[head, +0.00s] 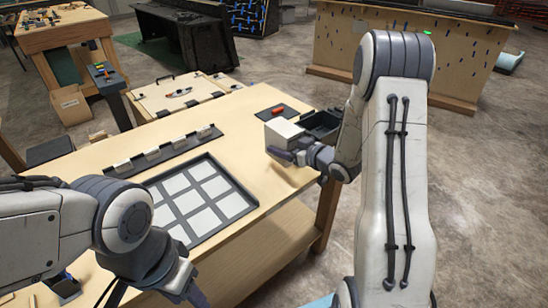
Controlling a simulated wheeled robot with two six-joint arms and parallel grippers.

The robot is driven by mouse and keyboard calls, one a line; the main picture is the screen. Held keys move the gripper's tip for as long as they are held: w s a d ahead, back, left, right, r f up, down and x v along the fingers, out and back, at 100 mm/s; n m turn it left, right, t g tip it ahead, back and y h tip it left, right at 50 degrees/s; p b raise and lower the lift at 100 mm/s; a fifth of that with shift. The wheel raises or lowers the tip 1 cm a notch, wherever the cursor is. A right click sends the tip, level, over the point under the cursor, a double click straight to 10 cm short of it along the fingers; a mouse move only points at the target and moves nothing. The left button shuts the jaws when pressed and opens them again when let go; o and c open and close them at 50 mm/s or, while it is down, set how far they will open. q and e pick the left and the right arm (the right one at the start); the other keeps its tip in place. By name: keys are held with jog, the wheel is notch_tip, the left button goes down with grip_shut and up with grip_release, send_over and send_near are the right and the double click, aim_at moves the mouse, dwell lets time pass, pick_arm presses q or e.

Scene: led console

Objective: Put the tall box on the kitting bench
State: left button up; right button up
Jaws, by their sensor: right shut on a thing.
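A small white box (284,130) is at my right gripper (284,154), over the far right part of a light wooden bench (245,122). The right gripper is shut on the box, and its dark fingers cover the lower part. I cannot tell whether the box touches the bench top. My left gripper (192,294) is at the bottom edge, in front of the bench; its fingertips are cut off, so its opening does not show.
A dark tray with pale square pads (253,203) lies on the bench. Behind it is a dark strip with several pale blocks (151,155). A black bin (320,122) and a dark mat with a red item (278,112) are near the box. Bare wood lies between tray and box.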

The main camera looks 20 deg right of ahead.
jog(key=w+f, duration=0.1)
jog(key=w+a+f, duration=0.1)
jog(key=shift+w+a, duration=0.2)
jog(key=shift+w, duration=0.2)
notch_tip(320, 180, down, 4)
jog(key=shift+r, duration=0.1)
jog(key=o, duration=1.5)
jog(key=shift+f, duration=0.2)
jog(key=shift+o, duration=0.2)
jog(key=shift+r, duration=0.15)
jog(key=b+v, duration=0.1)
jog(key=v, duration=1.1)
jog(key=shift+r, duration=0.1)
